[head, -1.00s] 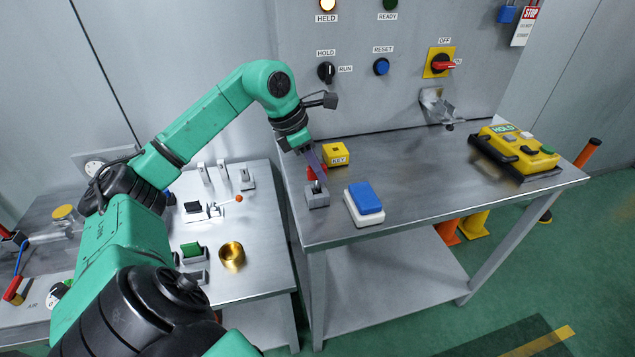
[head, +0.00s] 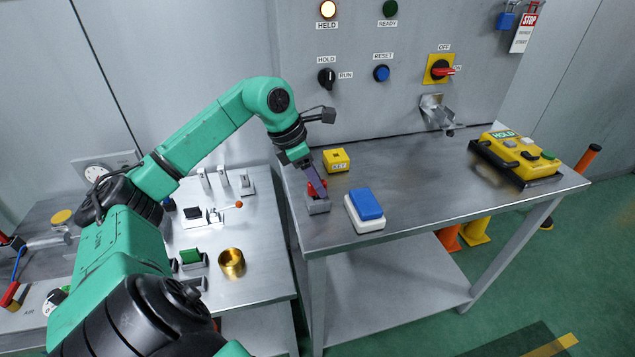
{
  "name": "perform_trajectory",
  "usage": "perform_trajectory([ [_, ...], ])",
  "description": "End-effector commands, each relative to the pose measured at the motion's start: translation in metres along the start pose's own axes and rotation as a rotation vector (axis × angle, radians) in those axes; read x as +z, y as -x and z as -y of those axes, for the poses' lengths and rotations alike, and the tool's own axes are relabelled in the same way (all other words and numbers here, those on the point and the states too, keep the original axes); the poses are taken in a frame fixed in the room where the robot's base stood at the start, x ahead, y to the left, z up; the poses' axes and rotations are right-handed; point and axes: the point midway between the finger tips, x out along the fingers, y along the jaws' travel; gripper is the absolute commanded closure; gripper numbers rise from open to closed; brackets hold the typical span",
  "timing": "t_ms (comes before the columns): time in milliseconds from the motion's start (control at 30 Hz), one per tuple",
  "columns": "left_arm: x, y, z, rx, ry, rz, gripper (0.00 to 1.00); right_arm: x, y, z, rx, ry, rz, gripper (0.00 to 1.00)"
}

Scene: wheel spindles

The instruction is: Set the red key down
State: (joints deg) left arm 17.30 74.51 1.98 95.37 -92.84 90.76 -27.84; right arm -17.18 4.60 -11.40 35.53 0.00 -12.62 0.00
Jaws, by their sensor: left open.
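The red key (head: 311,188) shows as a small patch of red at the grey block (head: 317,206) on the left edge of the right-hand table. My left gripper (head: 318,192) is open, its fingers pointing down right at the key and the block. The fingers hide much of the key, so I cannot tell whether they touch it or exactly how it sits on the block. A yellow block marked KEY (head: 336,161) stands just behind and to the right. My right gripper is not in view.
A blue-topped white block (head: 365,208) stands just right of the grey block. A yellow HOLD pendant (head: 518,153) lies at the right of the table. The table's middle (head: 430,180) is clear. A brass ring (head: 231,262) sits on the left table.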

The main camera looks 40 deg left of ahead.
Motion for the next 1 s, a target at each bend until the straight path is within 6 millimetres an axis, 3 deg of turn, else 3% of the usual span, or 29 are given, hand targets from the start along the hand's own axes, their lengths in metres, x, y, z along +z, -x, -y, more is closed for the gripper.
perform_trajectory([
  [167, -0.001, 0.045, -0.001, 0.007, 0.0, 0.001, 0.48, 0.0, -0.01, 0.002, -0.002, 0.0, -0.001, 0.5],
  [300, 0.001, 0.085, -0.001, 0.006, 0.001, 0.001, 0.48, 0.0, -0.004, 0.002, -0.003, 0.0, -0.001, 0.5],
  [400, 0.0, 0.103, -0.001, 0.003, 0.002, 0.0, 0.48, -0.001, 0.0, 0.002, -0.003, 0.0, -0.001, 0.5],
  [533, 0.0, 0.111, 0.0, 0.0, 0.0, 0.001, 0.48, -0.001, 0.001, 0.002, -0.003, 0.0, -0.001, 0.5],
  [1000, 0.0, 0.11, 0.0, 0.0, 0.0, 0.001, 0.48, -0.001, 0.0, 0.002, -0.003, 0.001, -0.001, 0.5],
])
